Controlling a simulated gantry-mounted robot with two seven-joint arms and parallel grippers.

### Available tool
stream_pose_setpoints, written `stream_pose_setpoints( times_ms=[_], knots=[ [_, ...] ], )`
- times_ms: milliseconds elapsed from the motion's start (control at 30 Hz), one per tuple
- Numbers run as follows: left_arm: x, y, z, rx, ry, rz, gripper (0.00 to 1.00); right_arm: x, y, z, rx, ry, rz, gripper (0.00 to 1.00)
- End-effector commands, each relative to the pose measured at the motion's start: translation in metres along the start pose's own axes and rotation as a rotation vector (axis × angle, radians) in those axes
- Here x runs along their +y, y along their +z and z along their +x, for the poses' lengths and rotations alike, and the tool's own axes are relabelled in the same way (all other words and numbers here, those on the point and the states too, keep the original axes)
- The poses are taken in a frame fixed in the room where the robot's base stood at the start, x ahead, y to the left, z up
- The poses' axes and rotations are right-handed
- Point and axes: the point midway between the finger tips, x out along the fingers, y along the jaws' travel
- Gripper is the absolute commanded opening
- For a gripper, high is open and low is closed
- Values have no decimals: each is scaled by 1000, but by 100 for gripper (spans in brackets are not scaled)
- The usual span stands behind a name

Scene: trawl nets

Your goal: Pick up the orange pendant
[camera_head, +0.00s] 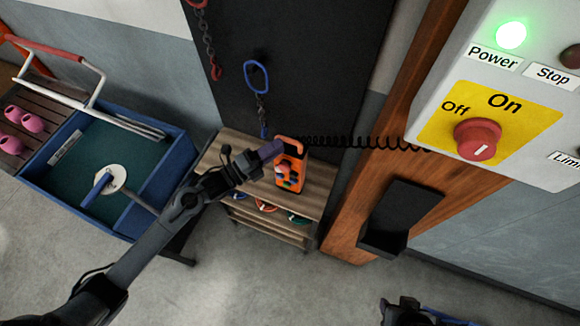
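The orange pendant (291,178), with several coloured buttons, stands on the slatted wooden shelf unit (318,182). A black coiled cord (365,142) runs from its top to the control box. My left gripper (272,151) reaches in from the left, its bluish fingers at the pendant's upper left side. The fingers overlap in this view, so I cannot tell whether they touch the pendant or how far apart they are. My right gripper (445,318) shows only partly at the bottom edge, away from the pendant; its opening is unclear.
The control box (450,165) with a red knob and green light fills the upper right. A black holder (402,215) sits on the wooden post (345,232). A blue-rimmed bin (72,217) stands left. A blue hook and chain (257,78) hang behind the shelf.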

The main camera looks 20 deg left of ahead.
Motion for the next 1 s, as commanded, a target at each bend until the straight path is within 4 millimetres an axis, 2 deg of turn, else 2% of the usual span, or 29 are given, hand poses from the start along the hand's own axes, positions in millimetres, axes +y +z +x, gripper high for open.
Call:
stream_pose_setpoints(
  times_ms=[233,400,700,733,900,1000],
  knots=[
    [-4,-1,30,-1,-1,-3,29,-2,-4,-14,0,-7,6,43],
    [-2,-1,46,0,0,-2,29,-2,-5,-16,0,-7,7,43],
    [0,-2,50,1,1,-1,29,-1,-5,-15,-1,-4,4,43],
    [0,-2,50,1,1,-1,28,-1,-5,-15,-1,-4,3,43],
    [0,-2,50,1,1,-1,2,1,-4,-15,-3,1,-3,43],
    [0,-2,50,0,1,-1,0,1,-4,-15,-3,2,-4,43]
  ],
)
